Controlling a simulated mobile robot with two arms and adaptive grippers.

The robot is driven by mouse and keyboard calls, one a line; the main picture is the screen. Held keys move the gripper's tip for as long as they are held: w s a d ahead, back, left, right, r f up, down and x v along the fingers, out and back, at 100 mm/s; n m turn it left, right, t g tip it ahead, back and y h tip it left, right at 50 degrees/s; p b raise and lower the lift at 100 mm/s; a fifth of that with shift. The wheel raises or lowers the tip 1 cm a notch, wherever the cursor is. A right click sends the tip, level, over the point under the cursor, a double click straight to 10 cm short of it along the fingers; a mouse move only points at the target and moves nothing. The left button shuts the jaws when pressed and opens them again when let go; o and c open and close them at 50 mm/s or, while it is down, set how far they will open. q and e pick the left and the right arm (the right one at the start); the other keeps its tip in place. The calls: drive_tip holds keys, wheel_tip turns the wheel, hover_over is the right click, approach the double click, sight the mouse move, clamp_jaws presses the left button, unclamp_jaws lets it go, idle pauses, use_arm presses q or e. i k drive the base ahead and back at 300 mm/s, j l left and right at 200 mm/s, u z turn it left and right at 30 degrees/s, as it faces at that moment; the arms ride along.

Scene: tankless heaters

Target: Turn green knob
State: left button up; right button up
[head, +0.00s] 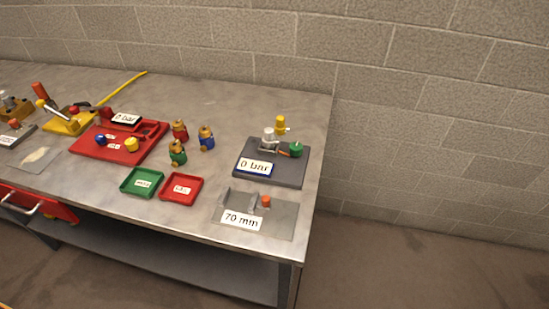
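The green knob (296,149) sits at the right end of a small metal fitting on a dark grey base plate (290,175) near the right end of the table. The fitting also carries a silver part (268,134) and a yellow cap (281,123). A label on the base plate reads "0 bar" (255,167). Neither of my grippers is in the head view. Nothing covers the green knob.
A metal plate labelled "70 mm" (284,222) lies in front. Green (127,189) and red (190,200) trays and several brass valves with coloured tops (178,158) stand to the left. A red panel (85,143) and a yellow-based tool (60,125) are farther left. A block wall (420,110) stands behind.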

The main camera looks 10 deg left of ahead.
sight(296, 149)
drive_tip(key=j+z, duration=0.25)
drive_tip(key=z, duration=0.2)
drive_tip(key=j+z, duration=0.25)
drive_tip(key=z, duration=0.2)
